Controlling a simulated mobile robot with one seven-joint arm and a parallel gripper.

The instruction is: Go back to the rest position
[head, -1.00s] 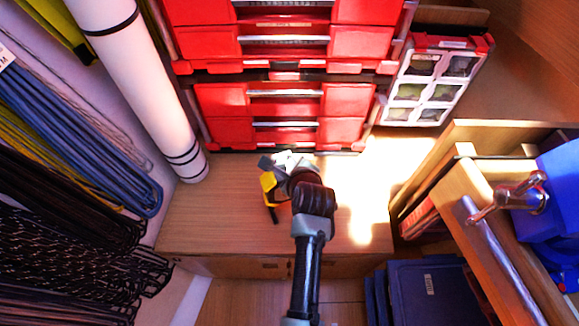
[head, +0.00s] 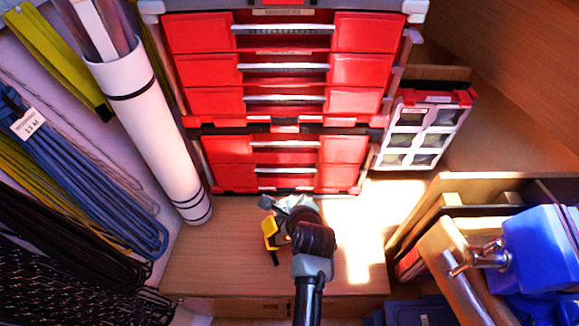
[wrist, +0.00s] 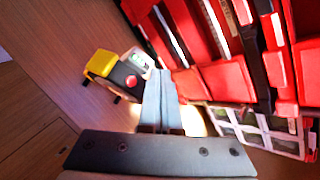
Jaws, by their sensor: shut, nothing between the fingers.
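My gripper (head: 283,203) is over the wooden cabinet top (head: 215,260), in front of the red drawer stack (head: 285,100). In the wrist view its two fingers (wrist: 161,88) lie together with nothing between them. A small yellow and black device (wrist: 117,76) with a red button stands on the wood just left of the fingers. In the head view this device (head: 270,232) is partly hidden by my wrist. I cannot tell whether the fingers touch it.
A white roll (head: 145,125) leans left of the drawers, near hanging coiled lines (head: 75,165). A clear-lidded organiser case (head: 425,130) stands at right. Sunlit wood beside my wrist is bare.

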